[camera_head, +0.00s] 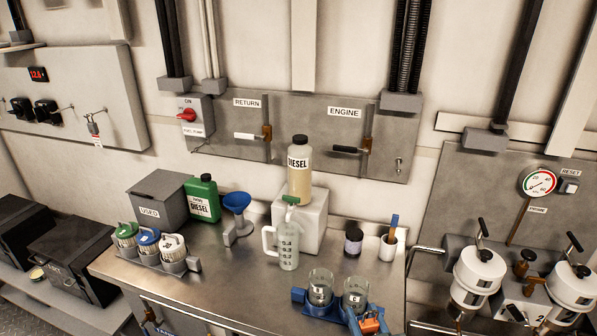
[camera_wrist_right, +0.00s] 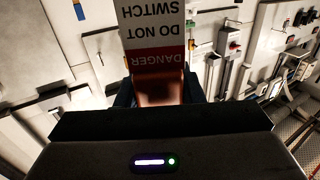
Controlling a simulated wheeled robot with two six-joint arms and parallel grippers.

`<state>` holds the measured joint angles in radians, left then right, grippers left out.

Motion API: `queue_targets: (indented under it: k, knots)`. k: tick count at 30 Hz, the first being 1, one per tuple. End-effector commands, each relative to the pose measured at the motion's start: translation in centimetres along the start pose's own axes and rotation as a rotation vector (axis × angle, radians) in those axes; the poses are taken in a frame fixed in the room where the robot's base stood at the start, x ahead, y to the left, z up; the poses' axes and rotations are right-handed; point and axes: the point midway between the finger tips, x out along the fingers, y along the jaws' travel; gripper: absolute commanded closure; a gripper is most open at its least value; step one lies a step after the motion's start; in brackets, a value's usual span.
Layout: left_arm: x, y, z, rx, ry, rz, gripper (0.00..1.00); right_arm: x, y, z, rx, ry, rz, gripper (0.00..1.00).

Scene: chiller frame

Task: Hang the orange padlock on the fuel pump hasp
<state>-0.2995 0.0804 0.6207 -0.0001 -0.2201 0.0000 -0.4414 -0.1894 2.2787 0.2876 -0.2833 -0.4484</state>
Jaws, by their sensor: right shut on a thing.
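The orange padlock (camera_head: 370,325) is at the bottom of the head view, in my right gripper (camera_head: 366,318), which is shut on it. In the right wrist view a red-and-white DANGER tag (camera_wrist_right: 157,45) stands out beyond the fingers, upside down. An orange-brown patch (camera_wrist_right: 158,92) shows between the fingers; the shackle cannot be made out. The fuel pump switch box (camera_head: 190,116), with a red knob turned near ON, is on the wall at upper left, far from the gripper. A small dark hasp-like part (camera_head: 200,147) shows below its label, too small to read. My left gripper is not in view.
The bench holds a DIESEL bottle (camera_head: 299,170) on a white block, a measuring jug (camera_head: 285,245), a green can (camera_head: 202,198), a blue funnel (camera_head: 237,205) and several capped jars. Two glasses (camera_head: 320,287) stand close to my right gripper. RETURN and ENGINE levers project from the wall panel (camera_head: 305,115).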

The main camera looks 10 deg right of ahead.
Motion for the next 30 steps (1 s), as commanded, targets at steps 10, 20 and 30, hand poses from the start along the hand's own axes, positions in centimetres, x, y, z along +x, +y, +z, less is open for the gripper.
queue_targets:
  k: [10, 20, 30]
  knots:
    - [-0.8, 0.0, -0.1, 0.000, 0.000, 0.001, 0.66, 3.9, 0.6, 0.0, -0.004, 0.004, 0.002, 0.93]
    - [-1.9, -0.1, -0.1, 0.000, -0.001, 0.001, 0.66, 11.3, 4.4, -1.2, -0.006, 0.005, 0.118, 0.93]
    - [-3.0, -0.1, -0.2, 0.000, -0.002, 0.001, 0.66, 18.1, 11.2, -6.5, -0.003, 0.008, 0.362, 0.93]
